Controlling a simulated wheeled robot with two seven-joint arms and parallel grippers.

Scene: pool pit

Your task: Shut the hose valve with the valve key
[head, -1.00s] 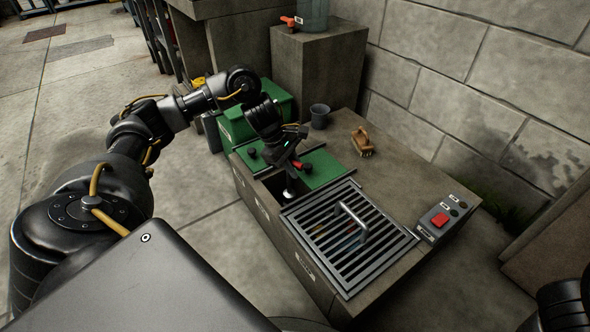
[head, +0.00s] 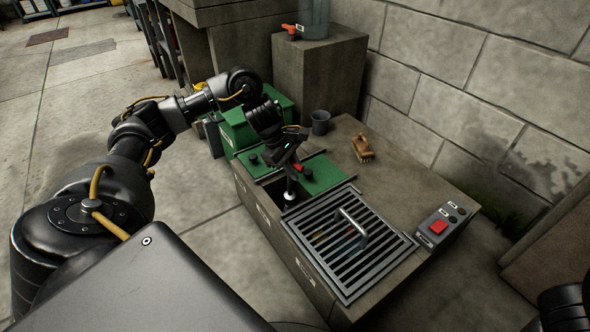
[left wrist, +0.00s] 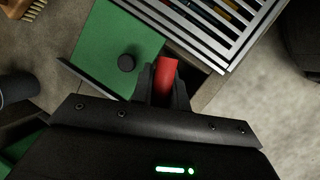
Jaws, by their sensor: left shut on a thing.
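My left gripper (head: 292,164) is over the narrow opening in the stone pit top and points down. It is shut on the red handle of the valve key (head: 297,168). In the left wrist view the red handle (left wrist: 167,76) sits between the two dark fingers (left wrist: 165,85). Below the gripper, a pale shaft end (head: 290,187) shows in the dark opening, in line with the key. The hose valve itself is hidden in the pit, so I cannot tell whether the key sits on it. My right gripper is out of view.
Green cover plates (head: 320,174) with black knobs flank the opening. A slatted metal grate (head: 345,245) with a handle lies in front. A brush (head: 362,148), a dark cup (head: 320,122) and a red-button box (head: 440,227) stand on the pit top. A block wall bounds the right.

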